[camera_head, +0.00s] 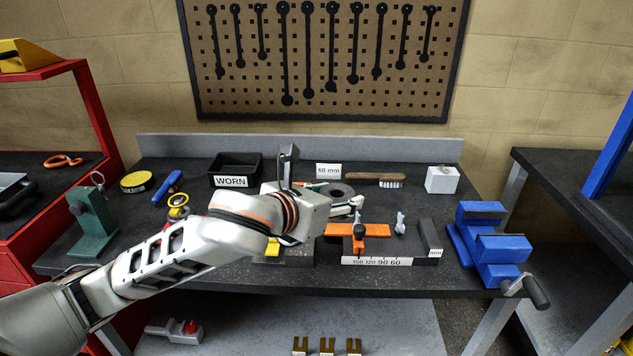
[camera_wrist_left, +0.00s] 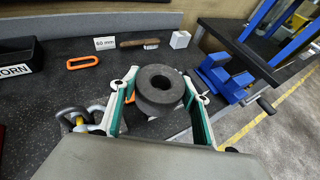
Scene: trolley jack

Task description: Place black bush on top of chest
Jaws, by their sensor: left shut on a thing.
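The black bush (camera_head: 341,189) is a thick dark ring with a round hole. It shows clearly in the left wrist view (camera_wrist_left: 158,102), between the teal-lined fingers of my left gripper (camera_wrist_left: 160,78). In the head view my left gripper (camera_head: 333,196) is shut on the bush over the middle of the dark workbench, with the arm reaching across from the left. A red chest (camera_head: 30,239) with a dark top stands at the far left, and its lower part runs out of view. My right gripper is not in view.
A black WORN bin (camera_head: 235,170), a brush (camera_head: 375,178) and a white block (camera_head: 441,180) stand toward the back. An orange piece (camera_head: 372,230) lies near the front. A green stand (camera_head: 92,222) is at left, a blue vise (camera_head: 490,245) at right.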

